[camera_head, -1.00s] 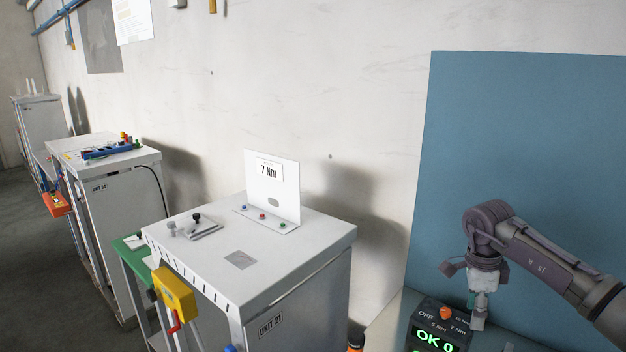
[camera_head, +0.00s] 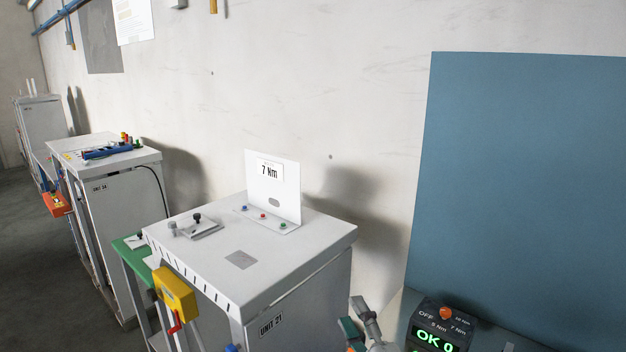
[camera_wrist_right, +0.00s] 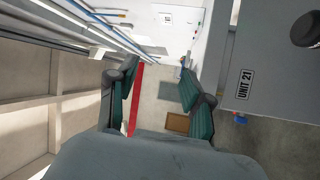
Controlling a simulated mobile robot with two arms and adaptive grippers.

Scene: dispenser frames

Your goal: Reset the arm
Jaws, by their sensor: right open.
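My right gripper (camera_head: 358,316) shows at the bottom edge of the head view, just right of the UNIT 21 cabinet (camera_head: 300,285). Only its grey and green fingers and part of its wrist are in the picture. In the right wrist view the gripper (camera_wrist_right: 160,92) is open, its two green-padded fingers wide apart with nothing between them. The UNIT 21 cabinet also shows at the right of that view (camera_wrist_right: 270,60). My left gripper is not in view.
A black control box (camera_head: 436,318) with an orange knob and a green "OK 0" display stands right of my gripper, before a blue panel (camera_head: 520,180). A 7 Nm sign plate (camera_head: 272,185) stands on the cabinet. A yellow box (camera_head: 175,292) hangs on its side.

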